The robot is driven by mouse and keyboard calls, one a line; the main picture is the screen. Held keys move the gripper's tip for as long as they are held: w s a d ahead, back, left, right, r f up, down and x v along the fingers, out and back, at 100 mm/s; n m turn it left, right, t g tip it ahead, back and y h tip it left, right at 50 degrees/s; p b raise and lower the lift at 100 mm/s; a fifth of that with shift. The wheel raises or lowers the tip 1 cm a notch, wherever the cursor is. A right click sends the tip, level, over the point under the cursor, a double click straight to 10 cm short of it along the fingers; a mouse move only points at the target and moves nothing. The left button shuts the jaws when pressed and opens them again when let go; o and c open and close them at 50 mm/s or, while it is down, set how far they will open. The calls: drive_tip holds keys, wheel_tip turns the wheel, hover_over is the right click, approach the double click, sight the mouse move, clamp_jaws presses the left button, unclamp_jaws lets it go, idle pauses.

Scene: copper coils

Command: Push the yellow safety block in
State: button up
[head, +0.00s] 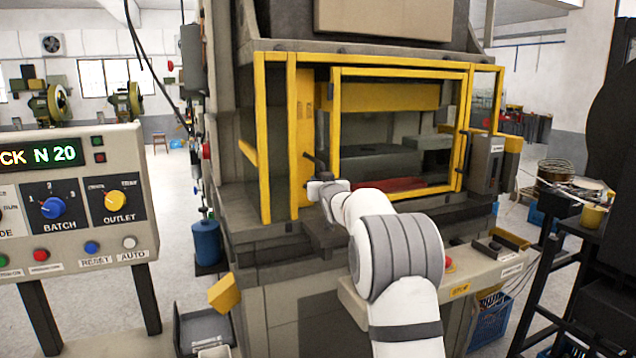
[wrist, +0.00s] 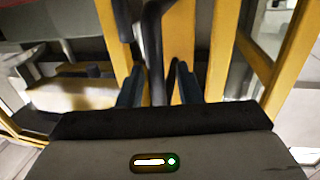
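A yellow block (head: 224,293) shows at the lower left of the press in the head view, above a dark grey bin. I cannot tell what holds it. My gripper (head: 314,168) is up at the yellow frame (head: 302,140) of the press front, well above and to the right of that block. In the wrist view, my gripper (wrist: 158,82) has its two dark fingers apart, with an upright black bar (wrist: 153,40) between them in front of a yellow post. Whether the fingers touch the bar is unclear.
The press window (head: 400,150) has a yellow frame, with grey tooling and a red part behind it. A control panel (head: 70,205) stands at the left. A blue canister (head: 206,243) stands beside the press, and a dark rack (head: 565,260) is at the right.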

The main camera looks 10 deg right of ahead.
drive_tip(key=s+b, duration=0.2)
drive_tip(key=s, duration=0.5)
drive_tip(key=shift+s+a, duration=0.15)
drive_tip(key=shift+s, duration=0.15)
drive_tip(key=s+a+f+g, duration=0.2)
drive_tip(key=s+f+g, duration=0.3)
drive_tip(key=s, duration=1.1)
drive_tip(key=s+a+f+g, duration=0.3)
drive_tip(key=s+f, duration=0.6)
drive_tip(key=s, duration=0.7)
drive_tip(key=s+a+f+g, duration=0.3)
drive_tip(key=s+f+g, duration=0.4)
drive_tip(key=s, duration=1)
drive_tip(key=shift+y, duration=0.3)
drive_tip(key=shift+s+a, duration=0.1)
